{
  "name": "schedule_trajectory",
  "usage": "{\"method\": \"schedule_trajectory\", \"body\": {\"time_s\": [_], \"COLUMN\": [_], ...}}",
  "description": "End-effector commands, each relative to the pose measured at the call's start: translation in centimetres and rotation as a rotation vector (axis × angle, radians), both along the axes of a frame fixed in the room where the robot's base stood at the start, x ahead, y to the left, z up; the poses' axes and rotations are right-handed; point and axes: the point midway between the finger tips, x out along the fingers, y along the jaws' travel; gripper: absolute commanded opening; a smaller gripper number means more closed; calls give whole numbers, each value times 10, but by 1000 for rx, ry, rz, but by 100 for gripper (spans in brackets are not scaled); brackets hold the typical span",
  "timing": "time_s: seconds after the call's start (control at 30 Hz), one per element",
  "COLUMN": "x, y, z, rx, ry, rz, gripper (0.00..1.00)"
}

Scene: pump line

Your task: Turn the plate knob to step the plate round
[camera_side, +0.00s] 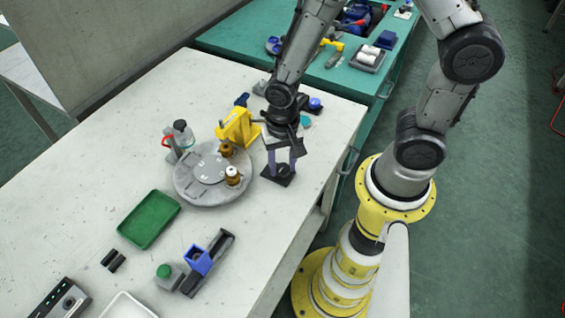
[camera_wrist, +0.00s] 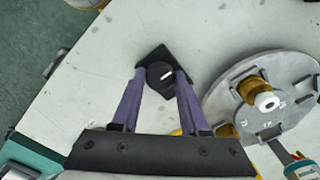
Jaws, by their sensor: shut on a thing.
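The plate knob is a round black knob (camera_wrist: 160,75) with a white mark, on a black square base (camera_wrist: 152,58); the base also shows in the side view (camera_side: 277,175). My gripper (camera_wrist: 157,77) has its purple fingers shut on the knob, one finger on each side. In the side view my gripper (camera_side: 280,165) points down over the base, and the knob is hidden between the fingers. The round grey plate (camera_side: 195,189) lies left of my gripper and carries brown bottles; one with a white cap (camera_side: 232,174) stands at its right edge.
A yellow bracket (camera_side: 238,127) stands close behind the plate, near my gripper. A clear bottle with a dark cap (camera_side: 181,133) stands at the plate's far left. A green tray (camera_side: 148,219) and a blue-and-grey fixture (camera_side: 202,262) lie nearer the front. The table's right edge is close by.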

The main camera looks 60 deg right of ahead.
Motion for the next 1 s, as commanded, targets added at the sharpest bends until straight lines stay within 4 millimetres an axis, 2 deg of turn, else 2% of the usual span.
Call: {"method": "schedule_trajectory", "body": {"time_s": [0.37, 1.0], "x": [0, 1], "y": [0, 0], "z": [1, 1], "rx": [0, 0], "ry": [-1, -3], "rz": [175, 774], "gripper": [0, 0]}}
